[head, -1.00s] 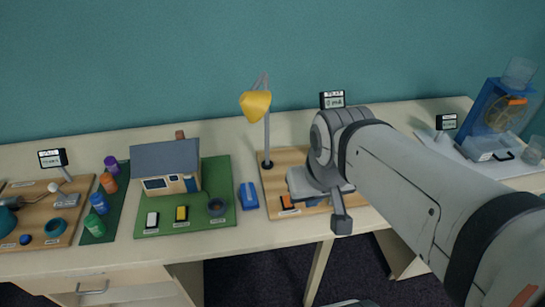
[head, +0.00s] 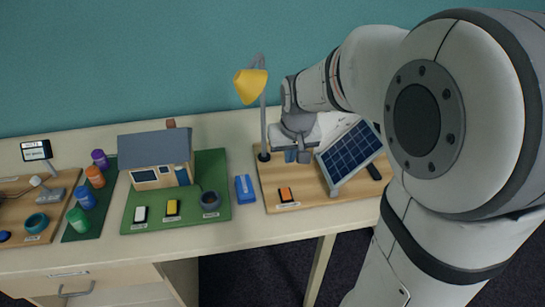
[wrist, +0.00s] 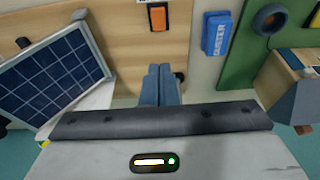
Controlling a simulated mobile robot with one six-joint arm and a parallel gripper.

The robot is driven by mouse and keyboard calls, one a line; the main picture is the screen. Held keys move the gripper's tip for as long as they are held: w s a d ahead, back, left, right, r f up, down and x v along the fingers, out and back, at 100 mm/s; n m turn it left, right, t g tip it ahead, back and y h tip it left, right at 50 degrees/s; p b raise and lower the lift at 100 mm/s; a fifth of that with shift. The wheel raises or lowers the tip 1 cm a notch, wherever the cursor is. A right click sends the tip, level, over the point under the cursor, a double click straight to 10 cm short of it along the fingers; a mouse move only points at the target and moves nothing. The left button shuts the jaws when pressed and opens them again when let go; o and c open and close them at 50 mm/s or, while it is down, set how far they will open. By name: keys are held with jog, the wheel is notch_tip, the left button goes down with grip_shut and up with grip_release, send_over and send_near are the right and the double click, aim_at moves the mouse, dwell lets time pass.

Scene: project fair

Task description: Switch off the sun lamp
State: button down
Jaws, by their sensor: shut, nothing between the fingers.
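The sun lamp (head: 250,85) has a yellow shade on a grey post, standing at the left rear of a wooden board (head: 312,201). An orange rocker switch (head: 286,194) sits at the board's front left; it also shows at the top of the wrist view (wrist: 158,17). Which way the rocker is tipped is too small to tell. My gripper (head: 297,157) is shut and empty, pointing down over the rear of the board, just right of the lamp post. Its closed fingers show in the wrist view (wrist: 161,85), apart from the switch.
A tilted solar panel (head: 350,157) stands close to the right of my gripper. A blue duster (head: 245,189) lies left of the board, beside a model house (head: 157,160) on a green base. My arm hides the table's right side.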

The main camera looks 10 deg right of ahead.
jog(key=shift+w, duration=0.1)
jog(key=p, duration=0.1)
send_near(284, 188)
jog(key=x, duration=0.5)
jog(key=shift+w+f, duration=0.15)
jog(key=shift+w, duration=0.05)
jog(key=shift+f, duration=0.6)
